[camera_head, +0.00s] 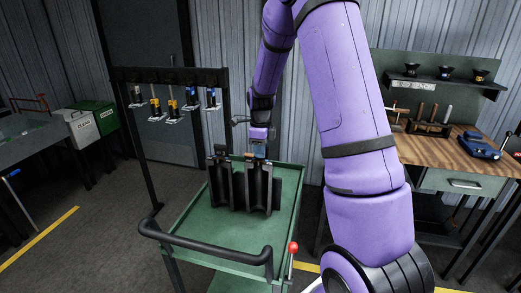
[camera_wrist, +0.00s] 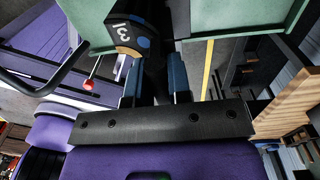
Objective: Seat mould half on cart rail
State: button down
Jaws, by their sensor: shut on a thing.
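A green cart (camera_head: 215,235) with a black push handle stands in front of me in the head view. Dark upright mould pieces (camera_head: 224,185) stand in a row on its tray. My gripper (camera_head: 258,155) is at the right part of this row, pointing down. I cannot tell whether the held half touches the rail; the rail and the half's underside are hidden.
A black rack (camera_head: 170,76) with several hanging clamps stands behind the cart's left. A red-knobbed lever (camera_head: 292,247) rises at the cart's front right corner. A wooden workbench (camera_head: 450,148) is at the right. The tray's front part is bare.

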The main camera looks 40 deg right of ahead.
jog(key=shift+f, duration=0.25)
dwell(0.4)
jog(key=c, duration=1.1)
grip_release()
jog(key=shift+c, duration=0.2)
jog(key=shift+o, duration=0.8)
jog(key=shift+s+f, duration=0.1)
jog(key=shift+f, duration=0.05)
jog(key=r, duration=1.1)
jog(key=shift+w+d, duration=0.15)
jog(key=shift+w, duration=0.05)
jog(key=shift+r, duration=0.4)
notch_tip(320, 180, up, 6)
